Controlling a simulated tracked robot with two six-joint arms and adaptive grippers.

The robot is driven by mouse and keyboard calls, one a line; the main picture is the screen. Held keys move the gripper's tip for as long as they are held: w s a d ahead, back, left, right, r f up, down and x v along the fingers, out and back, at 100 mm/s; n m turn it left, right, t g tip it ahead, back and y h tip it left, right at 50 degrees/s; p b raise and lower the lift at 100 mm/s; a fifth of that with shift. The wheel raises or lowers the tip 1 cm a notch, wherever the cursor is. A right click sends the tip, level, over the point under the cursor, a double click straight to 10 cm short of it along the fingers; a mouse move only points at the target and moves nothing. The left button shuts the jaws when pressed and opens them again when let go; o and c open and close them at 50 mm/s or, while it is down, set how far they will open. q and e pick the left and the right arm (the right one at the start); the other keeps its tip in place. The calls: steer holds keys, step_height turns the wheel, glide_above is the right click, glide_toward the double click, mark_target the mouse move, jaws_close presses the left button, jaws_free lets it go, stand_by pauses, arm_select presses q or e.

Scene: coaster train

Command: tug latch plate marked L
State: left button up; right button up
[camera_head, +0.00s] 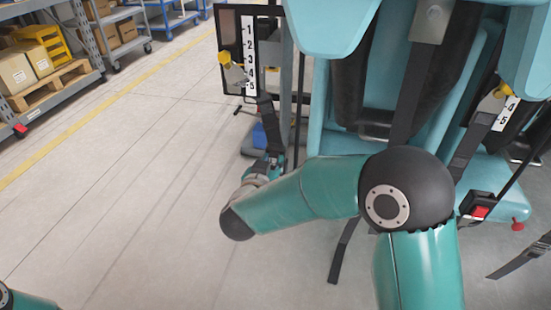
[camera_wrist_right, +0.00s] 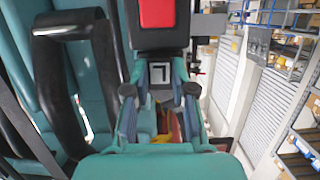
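The latch plate marked L (camera_wrist_right: 160,73) sits between my right fingertips in the right wrist view, its white mark appearing upside down. Directly beyond it is a black buckle with a red button (camera_wrist_right: 157,13); the plate appears to meet the buckle's near end, but how deep it sits is hidden. My right gripper (camera_wrist_right: 162,82) has both fingers drawn in against the plate's sides. In the head view my right gripper (camera_head: 273,163) is small, at the lower end of a dark strap (camera_head: 267,125), partly hidden by my forearm. My left gripper is out of view.
Teal seats with black restraints (camera_head: 362,80) fill the right side. A panel numbered in steps (camera_head: 249,55) with a yellow knob (camera_head: 224,58) stands above my right gripper. Another red-button buckle (camera_head: 480,211) is at right. Floor at left is clear up to shelving (camera_head: 90,45).

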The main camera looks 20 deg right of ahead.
jaws_close()
steer(key=shift+w+r, duration=0.1)
steer(key=shift+r, duration=0.15)
steer(key=o, duration=0.9)
jaws_free()
steer(key=shift+f, duration=0.1)
